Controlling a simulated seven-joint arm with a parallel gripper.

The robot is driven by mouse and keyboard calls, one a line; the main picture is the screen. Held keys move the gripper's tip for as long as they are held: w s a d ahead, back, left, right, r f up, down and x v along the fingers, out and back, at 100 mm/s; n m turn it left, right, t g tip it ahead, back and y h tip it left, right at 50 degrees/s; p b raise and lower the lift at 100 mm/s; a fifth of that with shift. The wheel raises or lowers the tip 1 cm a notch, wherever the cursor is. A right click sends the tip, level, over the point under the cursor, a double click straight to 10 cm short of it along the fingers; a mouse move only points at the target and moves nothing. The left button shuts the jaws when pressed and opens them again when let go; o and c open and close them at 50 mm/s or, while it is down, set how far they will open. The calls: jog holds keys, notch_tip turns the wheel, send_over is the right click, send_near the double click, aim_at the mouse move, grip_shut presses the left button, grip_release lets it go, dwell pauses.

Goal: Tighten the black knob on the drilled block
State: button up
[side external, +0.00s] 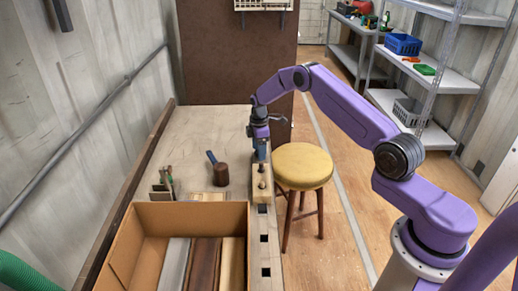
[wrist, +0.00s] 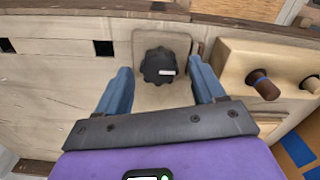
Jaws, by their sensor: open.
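The black knob (wrist: 157,66) has a lobed rim and a white mark on its top. It sits on a pale wooden drilled block (wrist: 180,42) in the wrist view. My gripper (wrist: 160,70) is open, with one blue finger on each side of the knob and a visible gap on both sides. Nothing is held. In the side external view my gripper (side external: 260,155) points down at the right edge of the workbench, and the knob cannot be made out there.
A wooden block with brown pegs (wrist: 230,62) stands close to the right finger. The workbench (side external: 210,125) carries a mallet (side external: 220,174), and a cardboard box (side external: 190,216) is at the front. A yellow-topped stool (side external: 302,165) stands right of the bench.

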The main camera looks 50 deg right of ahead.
jog(key=c, duration=1.1)
jog(key=shift+o, duration=0.2)
jog(key=shift+m, duration=0.3)
jog(key=m, duration=0.5)
jog(key=shift+w+m, duration=0.1)
jog(key=shift+m, duration=0.2)
jog(key=m, duration=0.5)
jog(key=shift+d, duration=0.1)
jog(key=m, duration=0.6)
jog(key=shift+d+m, duration=0.15)
jog(key=shift+m, duration=0.25)
jog(key=m, duration=0.5)
jog(key=shift+m, duration=0.4)
